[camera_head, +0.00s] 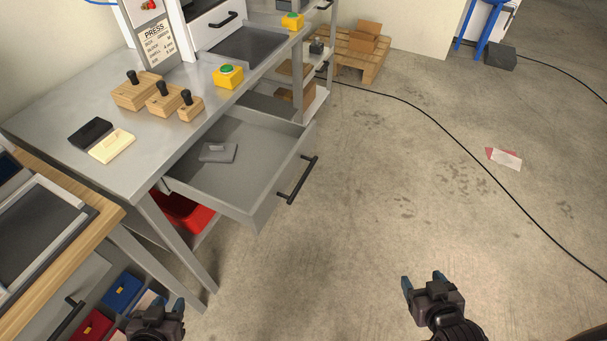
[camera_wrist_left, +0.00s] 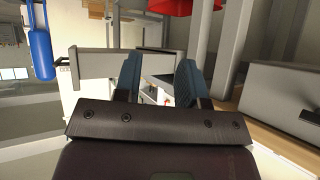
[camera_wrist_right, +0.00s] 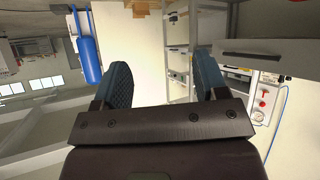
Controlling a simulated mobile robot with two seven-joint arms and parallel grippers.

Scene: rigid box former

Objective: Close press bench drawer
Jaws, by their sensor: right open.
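The press bench drawer (camera_head: 262,205) is pulled out from under the grey metal press bench (camera_head: 150,170). A black bar handle (camera_head: 297,181) is on its front, and a small grey block (camera_head: 218,152) lies inside it. My right gripper (camera_head: 428,282) is open and empty over bare floor, in front and to the right of the drawer, apart from the handle. My left gripper (camera_head: 162,308) is at the bottom left, below the bench corner and apart from the drawer. Its fingers stand apart with nothing between them in the left wrist view (camera_wrist_left: 158,80).
Wooden blocks with black knobs (camera_head: 163,98) and a yellow button box (camera_head: 228,76) stand on the bench. A wooden-topped table (camera_head: 110,215) is at the left. A red bin (camera_head: 185,212) sits under the drawer. A black cable (camera_head: 450,140) crosses the otherwise mostly clear floor.

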